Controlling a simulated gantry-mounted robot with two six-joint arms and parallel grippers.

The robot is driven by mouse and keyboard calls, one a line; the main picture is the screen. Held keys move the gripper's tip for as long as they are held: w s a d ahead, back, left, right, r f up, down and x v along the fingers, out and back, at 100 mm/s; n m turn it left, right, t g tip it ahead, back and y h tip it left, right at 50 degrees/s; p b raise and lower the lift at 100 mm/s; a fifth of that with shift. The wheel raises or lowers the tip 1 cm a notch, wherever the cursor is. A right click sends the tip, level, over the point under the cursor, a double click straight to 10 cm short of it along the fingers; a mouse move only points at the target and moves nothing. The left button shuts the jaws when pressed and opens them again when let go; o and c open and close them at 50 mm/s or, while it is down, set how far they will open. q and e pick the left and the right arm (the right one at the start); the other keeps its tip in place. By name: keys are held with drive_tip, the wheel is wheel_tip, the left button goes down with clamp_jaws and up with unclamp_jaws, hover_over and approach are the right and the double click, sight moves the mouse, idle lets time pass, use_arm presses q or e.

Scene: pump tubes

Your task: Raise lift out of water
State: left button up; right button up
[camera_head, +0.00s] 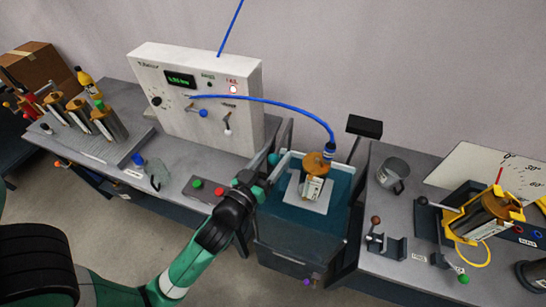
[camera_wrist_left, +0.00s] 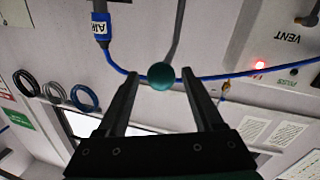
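The water tank (camera_head: 268,225) stands between the benches, holding dark teal water. In it, a pale lift plate (camera_head: 299,203) carries a brass-topped pump part (camera_head: 316,164) with a blue hose (camera_head: 285,106) attached on top. I cannot tell how deep the plate sits. A teal ball knob (camera_head: 273,159) is at the tank's left side. In the left wrist view the knob (camera_wrist_left: 160,77) sits on a grey rod, between my spread fingertips or just beyond them. My left gripper (camera_head: 260,178) is open, with visible gaps beside the knob. My right gripper is not in view.
A red and green button box (camera_head: 207,190) is left of my wrist. A metal mug (camera_head: 392,172) and a yellow-clamped cylinder (camera_head: 485,218) are on the right bench. A dark block (camera_head: 364,127) rises behind the tank.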

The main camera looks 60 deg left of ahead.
use_arm(q)
drive_tip(key=shift+f, duration=0.2)
drive_tip(key=shift+s+d, duration=0.1)
drive_tip(key=shift+s, duration=0.1)
drive_tip(key=b+v, duration=0.1)
drive_tip(key=v, duration=0.4)
drive_tip(key=shift+d+f, duration=0.1)
drive_tip(key=shift+f, duration=0.05)
drive_tip(key=p+v, duration=0.1)
drive_tip(key=v, duration=0.5)
drive_tip(key=shift+s+r+p, duration=0.15)
drive_tip(key=shift+r+p, duration=0.15)
drive_tip(key=shift+p, duration=0.1)
